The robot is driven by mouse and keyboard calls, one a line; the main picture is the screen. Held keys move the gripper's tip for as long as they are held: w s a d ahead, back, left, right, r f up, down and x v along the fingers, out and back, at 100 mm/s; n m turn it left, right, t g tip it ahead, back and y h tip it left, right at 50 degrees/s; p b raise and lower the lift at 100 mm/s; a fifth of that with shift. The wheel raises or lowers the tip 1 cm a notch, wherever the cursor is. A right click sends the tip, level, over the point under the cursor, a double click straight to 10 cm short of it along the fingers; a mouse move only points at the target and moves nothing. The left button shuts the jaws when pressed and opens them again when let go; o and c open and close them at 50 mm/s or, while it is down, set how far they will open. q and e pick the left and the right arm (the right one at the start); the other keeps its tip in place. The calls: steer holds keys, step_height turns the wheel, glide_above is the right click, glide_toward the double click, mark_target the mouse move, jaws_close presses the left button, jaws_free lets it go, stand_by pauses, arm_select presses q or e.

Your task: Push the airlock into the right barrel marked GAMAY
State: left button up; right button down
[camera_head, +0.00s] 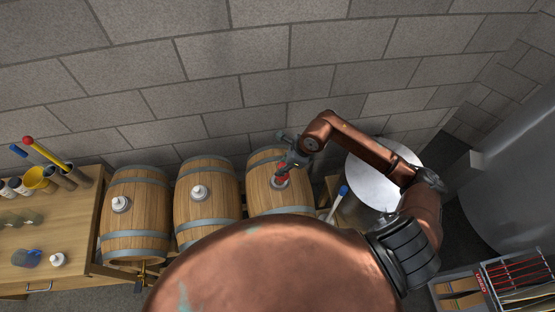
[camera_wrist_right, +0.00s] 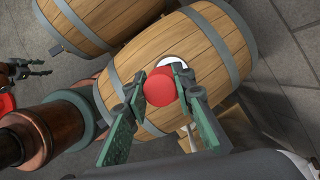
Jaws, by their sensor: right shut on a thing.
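The right barrel (camera_head: 270,200) lies on its side at the end of a row of wooden barrels; I cannot read a GAMAY marking. My right gripper (camera_head: 284,172) is over its top, shut on the red-topped airlock (camera_head: 281,181). In the right wrist view the fingers hold the airlock (camera_wrist_right: 160,88) from both sides, above a white bung (camera_wrist_right: 178,64) on the barrel (camera_wrist_right: 200,45). The airlock's lower end is hidden, so I cannot tell how deep it sits. A dark jointed part at that view's left edge may be my left gripper (camera_wrist_right: 28,70); its jaws are unclear.
The middle barrel (camera_head: 207,212) and left barrel (camera_head: 137,222) each have a white bung on top. A wooden bench (camera_head: 80,225) at left holds tools and a loose white bung (camera_head: 57,259). A metal drum (camera_head: 365,190) stands right of the right barrel. A block wall is behind.

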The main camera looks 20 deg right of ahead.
steer(key=shift+a+f+b, duration=0.1)
steer(key=shift+f+b, duration=0.25)
steer(key=shift+f, duration=0.4)
steer(key=w+f, duration=0.2)
steer(key=shift+w+f+b, duration=0.15)
steer(key=shift+f+b, duration=0.2)
steer(key=shift+b, duration=0.05)
arm_select(q)
steer(key=w+f+b, duration=0.2)
steer(key=w+f, duration=0.1)
steer(key=w, duration=0.1)
arm_select(e)
steer(key=shift+f, duration=0.75)
steer(key=shift+s+r, duration=0.25)
steer(key=shift+s, duration=0.35)
steer(key=shift+w+f, duration=0.2)
steer(key=shift+w, duration=0.3)
steer(key=shift+s+r, duration=0.15)
steer(key=shift+s, duration=0.15)
steer(key=shift+w, duration=0.3)
steer(key=shift+a, duration=0.1)
arm_select(q)
steer(key=s, duration=0.2)
steer(key=s+f, duration=0.1)
steer(key=s, duration=0.1)
steer(key=shift+s, duration=0.2)
steer(key=shift+w, duration=0.15)
